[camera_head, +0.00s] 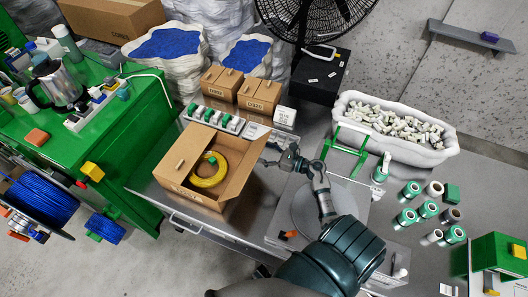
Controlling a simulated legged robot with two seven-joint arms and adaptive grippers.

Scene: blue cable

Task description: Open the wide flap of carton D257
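An open brown carton (174,185) stands on the metal table, left of the middle. Its printed label is too small to read, so I cannot confirm that it is D257. One wide flap (186,148) is at its left side, and another flap (238,177) stands out at its right side. A yellow cable coil (209,172) with a green piece lies inside. My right gripper (266,154) is just right of the carton's back right corner, its fingers apart and pointing left. I cannot tell whether it touches the flap. My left gripper is not in view.
Two small closed cartons (240,90) and a row of green-and-white parts (225,121) stand behind the carton. A green frame (345,150), a white bin of parts (395,125) and several green-and-white spools (411,190) are to the right. A green bench (125,150) is at left.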

